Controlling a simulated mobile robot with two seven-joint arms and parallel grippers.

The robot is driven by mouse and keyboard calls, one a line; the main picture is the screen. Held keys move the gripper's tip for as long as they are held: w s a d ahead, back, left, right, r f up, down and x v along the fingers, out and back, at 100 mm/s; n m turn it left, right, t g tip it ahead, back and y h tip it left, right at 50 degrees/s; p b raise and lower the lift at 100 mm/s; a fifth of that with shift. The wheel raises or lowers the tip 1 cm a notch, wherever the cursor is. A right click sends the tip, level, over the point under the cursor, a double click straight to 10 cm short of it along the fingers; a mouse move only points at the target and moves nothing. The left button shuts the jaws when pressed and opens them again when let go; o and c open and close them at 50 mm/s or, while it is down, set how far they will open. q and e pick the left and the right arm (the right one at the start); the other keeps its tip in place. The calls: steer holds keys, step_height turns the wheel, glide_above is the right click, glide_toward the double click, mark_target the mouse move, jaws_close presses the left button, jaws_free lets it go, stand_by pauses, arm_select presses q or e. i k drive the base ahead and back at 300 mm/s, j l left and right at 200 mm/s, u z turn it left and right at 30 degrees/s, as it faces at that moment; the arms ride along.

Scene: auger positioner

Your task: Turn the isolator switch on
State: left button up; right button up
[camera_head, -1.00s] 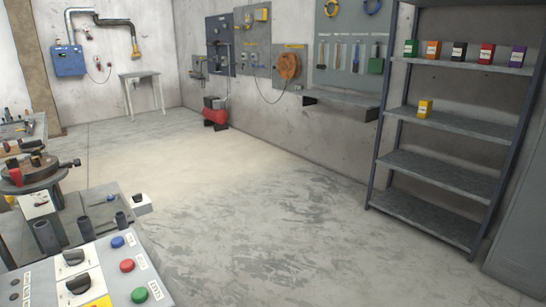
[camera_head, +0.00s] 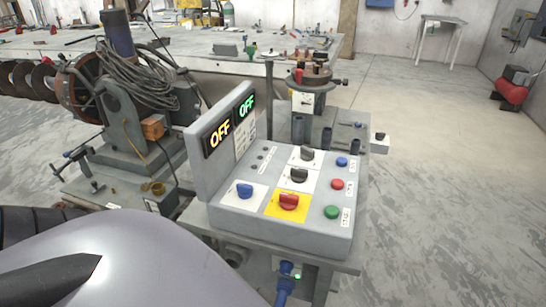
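A grey control panel (camera_head: 275,233) stands on a bench in the middle of the head view. On it, a red rotary switch (camera_head: 288,201) sits on a yellow plate at the front; it looks like the isolator switch, but I cannot read its label. A blue rotary knob (camera_head: 244,190) is on a white plate to its left. Black knobs (camera_head: 299,175) are behind it. Blue, red and green buttons (camera_head: 331,212) line the right side. Two displays on the upright back plate (camera_head: 217,137) read OFF, one amber and one green. Neither gripper is in view.
A large smooth grey part of my own body fills the lower left. A motor with coiled cable (camera_head: 140,90) and an auger (camera_head: 40,84) stand at the left. A long workbench (camera_head: 190,62) is behind. The floor (camera_head: 440,170) to the right is clear.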

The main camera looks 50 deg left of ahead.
mark_target(288, 201)
steer(key=l+u, duration=0.4)
steer(key=i+l+u, duration=0.1)
steer(key=l+u, duration=0.25)
steer(key=k+l+u, duration=0.1)
steer(key=l+u, duration=0.3)
steer(key=l, duration=0.1)
